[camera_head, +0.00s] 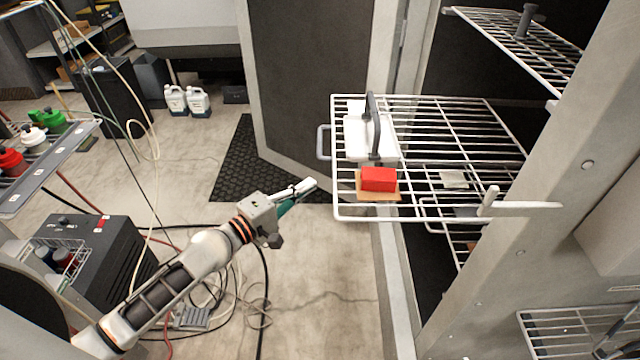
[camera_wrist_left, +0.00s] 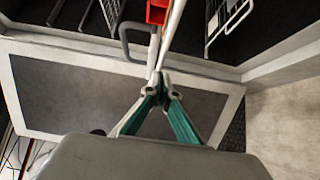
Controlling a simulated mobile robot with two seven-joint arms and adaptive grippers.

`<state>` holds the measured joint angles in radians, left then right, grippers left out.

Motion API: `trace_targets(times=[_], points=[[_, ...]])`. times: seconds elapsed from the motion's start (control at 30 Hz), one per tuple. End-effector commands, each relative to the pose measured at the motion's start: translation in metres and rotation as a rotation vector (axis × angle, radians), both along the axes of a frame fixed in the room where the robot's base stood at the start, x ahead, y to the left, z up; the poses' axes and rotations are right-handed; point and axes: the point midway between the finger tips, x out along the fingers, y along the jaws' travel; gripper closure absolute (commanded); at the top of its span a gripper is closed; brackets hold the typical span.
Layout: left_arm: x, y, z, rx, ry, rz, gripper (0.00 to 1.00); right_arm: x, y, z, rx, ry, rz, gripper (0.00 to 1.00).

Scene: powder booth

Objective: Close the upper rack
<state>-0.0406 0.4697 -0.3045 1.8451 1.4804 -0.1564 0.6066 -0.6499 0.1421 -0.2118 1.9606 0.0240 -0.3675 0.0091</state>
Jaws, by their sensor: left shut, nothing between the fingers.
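The upper rack (camera_head: 430,217) is a white wire shelf, pulled out to the left from the dark cabinet opening. It has a small grey loop handle (camera_head: 323,142) on its left edge. On it are a white block with a dark handle (camera_head: 357,137) and a red block (camera_head: 379,179) on a tan piece. My left gripper (camera_head: 308,186) is shut and empty, just left of the rack's near-left corner, apart from it in the head view. In the left wrist view its fingertips (camera_wrist_left: 160,82) meet below the red block (camera_wrist_left: 157,12) and the loop handle (camera_wrist_left: 135,42). My right gripper is not in view.
Another wire shelf (camera_head: 520,50) sits higher at the right, and a lower rack (camera_head: 455,182) shows beneath. The cabinet's metal frame (camera_head: 540,230) stands at right. A grey machine (camera_head: 95,255) and loose hoses lie at left; two white jugs (camera_head: 187,100) stand behind.

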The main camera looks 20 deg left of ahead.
Motion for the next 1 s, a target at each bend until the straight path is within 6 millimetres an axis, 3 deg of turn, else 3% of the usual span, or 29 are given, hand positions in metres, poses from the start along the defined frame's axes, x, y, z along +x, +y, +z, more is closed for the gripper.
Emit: trace_targets(times=[0.13,0.33,1.0], points=[[0.004,-0.02,0.002,-0.004,0.002,0.0,1.0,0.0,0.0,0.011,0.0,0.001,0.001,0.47],[0.007,-0.033,0.0,0.0,0.001,0.0,1.0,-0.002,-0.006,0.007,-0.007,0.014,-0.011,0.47],[0.015,-0.035,-0.002,0.0,0.002,0.0,1.0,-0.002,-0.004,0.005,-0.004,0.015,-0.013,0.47]])
